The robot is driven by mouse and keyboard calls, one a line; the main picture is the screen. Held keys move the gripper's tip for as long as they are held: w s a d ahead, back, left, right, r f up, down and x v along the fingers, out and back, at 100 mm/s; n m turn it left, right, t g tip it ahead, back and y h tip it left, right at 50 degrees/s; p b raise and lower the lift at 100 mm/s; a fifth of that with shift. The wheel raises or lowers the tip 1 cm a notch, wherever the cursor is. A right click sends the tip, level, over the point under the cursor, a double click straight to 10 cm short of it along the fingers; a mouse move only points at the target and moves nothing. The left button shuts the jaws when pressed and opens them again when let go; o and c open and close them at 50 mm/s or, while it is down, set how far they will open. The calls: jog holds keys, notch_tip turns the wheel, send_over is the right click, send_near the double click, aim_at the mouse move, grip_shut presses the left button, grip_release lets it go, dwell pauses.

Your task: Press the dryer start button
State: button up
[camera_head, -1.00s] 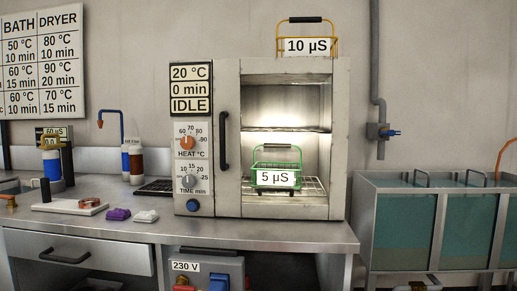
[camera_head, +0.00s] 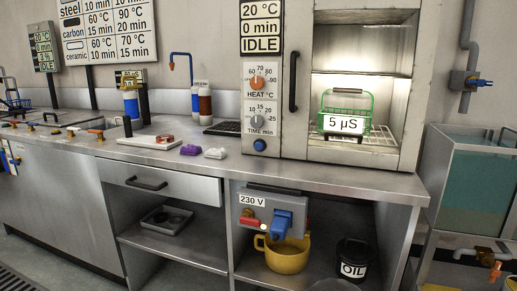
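The dryer (camera_head: 369,15) stands on the steel bench, and its display (camera_head: 261,27) reads 20 °C, 0 min, IDLE. A round blue button (camera_head: 260,145) sits at the bottom of its control panel, unobstructed. Above it are the grey TIME knob (camera_head: 257,122) and the orange HEAT knob (camera_head: 257,83). A dark vertical handle (camera_head: 293,80) is right of the panel. The lit chamber shows a green basket (camera_head: 326,103) labelled 5 µS on a wire rack; I cannot tell whether a clear door covers it. My gripper is not in view.
Below the bench are a 230 V box (camera_head: 250,201) with a red lever and blue plug, a yellow pot (camera_head: 285,257) and an OIL tin (camera_head: 353,262). Purple (camera_head: 190,150) and white (camera_head: 215,153) items lie left of the dryer. A water tank (camera_head: 470,200) stands right.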

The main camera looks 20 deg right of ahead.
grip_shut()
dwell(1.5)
